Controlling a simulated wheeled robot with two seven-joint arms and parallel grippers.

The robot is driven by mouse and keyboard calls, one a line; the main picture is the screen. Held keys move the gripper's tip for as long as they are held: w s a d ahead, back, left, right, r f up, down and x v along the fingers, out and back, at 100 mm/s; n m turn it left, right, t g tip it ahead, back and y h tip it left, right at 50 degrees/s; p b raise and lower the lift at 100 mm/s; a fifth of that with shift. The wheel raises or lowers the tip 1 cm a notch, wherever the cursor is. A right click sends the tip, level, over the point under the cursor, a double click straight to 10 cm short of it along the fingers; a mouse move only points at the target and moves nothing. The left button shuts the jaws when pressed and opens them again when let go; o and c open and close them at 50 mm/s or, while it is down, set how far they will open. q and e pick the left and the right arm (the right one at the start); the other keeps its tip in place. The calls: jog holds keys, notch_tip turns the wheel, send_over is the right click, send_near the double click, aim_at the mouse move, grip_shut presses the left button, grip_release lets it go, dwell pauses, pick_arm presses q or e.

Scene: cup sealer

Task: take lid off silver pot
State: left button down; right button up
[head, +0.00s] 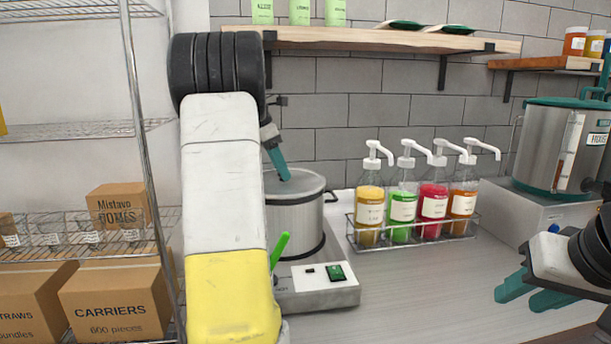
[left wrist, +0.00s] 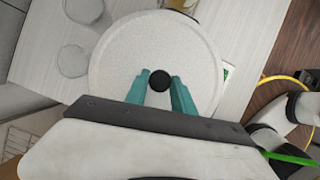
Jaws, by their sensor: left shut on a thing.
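The silver pot (head: 296,215) stands on a small grey appliance behind my left arm in the head view. Its round light-grey lid (head: 305,181) lies across the pot's top; I cannot tell if there is a gap under it. The lid (left wrist: 120,55) fills the middle of the left wrist view, with a black knob (left wrist: 160,80) at its centre. My left gripper (left wrist: 162,86) has its teal fingers on both sides of the knob, shut on it. My left arm hides part of the pot in the head view. My right gripper (head: 528,291) is open and empty above the counter at right.
The appliance (head: 325,292) has a green switch. A wire rack (head: 372,243) of several pump bottles stands right of the pot. A large steel dispenser (head: 553,148) is at far right. Shelving with boxes (head: 112,305) is at left. The counter (head: 430,290) in front is clear.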

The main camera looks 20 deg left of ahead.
pick_arm(q)
jog(key=shift+s+d+r, duration=0.1)
jog(key=shift+d+r, duration=0.05)
jog(key=shift+r, duration=0.35)
jog(key=shift+s+d+r, duration=0.1)
jog(key=shift+d+r, duration=0.05)
jog(key=shift+r, duration=0.3)
jog(key=s+d+r, duration=0.1)
jog(key=s+d, duration=0.9)
jog(key=d, duration=0.1)
jog(key=shift+s+r, duration=0.2)
jog(key=shift+s, duration=0.05)
